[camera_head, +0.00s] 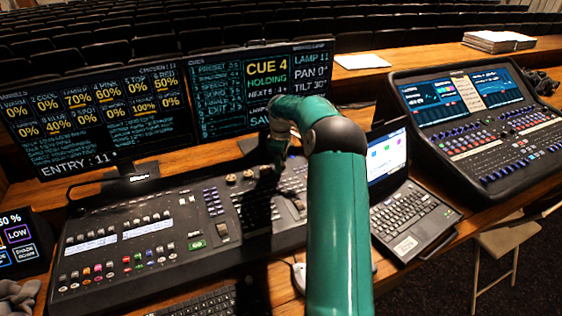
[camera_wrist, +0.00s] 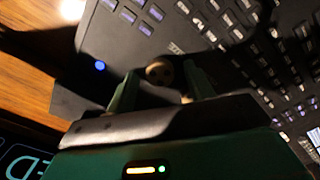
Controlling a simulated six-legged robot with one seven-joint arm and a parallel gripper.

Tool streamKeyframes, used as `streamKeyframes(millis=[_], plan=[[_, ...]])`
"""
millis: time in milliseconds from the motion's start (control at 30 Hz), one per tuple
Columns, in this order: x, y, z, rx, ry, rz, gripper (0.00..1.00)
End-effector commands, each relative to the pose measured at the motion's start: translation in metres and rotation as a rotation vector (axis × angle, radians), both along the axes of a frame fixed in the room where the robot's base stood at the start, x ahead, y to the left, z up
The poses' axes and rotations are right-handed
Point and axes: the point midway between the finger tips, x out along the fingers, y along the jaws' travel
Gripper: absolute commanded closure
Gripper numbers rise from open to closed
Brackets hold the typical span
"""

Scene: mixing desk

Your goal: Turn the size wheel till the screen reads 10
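My gripper (camera_head: 279,160) is low over the back of the central console (camera_head: 150,205), pointing down. In the wrist view its two green fingers (camera_wrist: 159,84) stand apart, with a small round tan knob (camera_wrist: 159,72) showing between them. I see a gap on each side of the knob and cannot tell that either finger touches it. Several similar knobs (camera_head: 231,179) stand in a row left of the gripper. I cannot read a size label on any. The left monitor (camera_head: 98,115) reads "ENTRY: 11"; the middle screen (camera_head: 260,88) reads "CUE 4 HOLDING", with "LAMP 11" and "PAN 0".
My green arm covers part of the console's right side. A laptop (camera_head: 412,213) stands close to its right, and a second mixing desk (camera_head: 480,120) beyond. A keyboard (camera_head: 205,305) lies in front. A small touch panel (camera_head: 20,243) is at the left edge.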

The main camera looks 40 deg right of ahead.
Motion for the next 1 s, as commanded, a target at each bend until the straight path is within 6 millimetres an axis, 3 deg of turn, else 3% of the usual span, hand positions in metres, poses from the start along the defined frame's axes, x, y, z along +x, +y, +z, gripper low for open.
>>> streamKeyframes(millis=[233,367,800,1000], plan=[[0.000,0.000,0.003,-0.001,-0.001,0.000,0.47],[0.001,0.000,0.017,-0.003,-0.003,-0.001,0.47],[0.001,0.000,0.110,-0.002,-0.004,-0.001,0.47],[0.001,0.000,0.134,0.000,-0.001,0.001,0.47]])
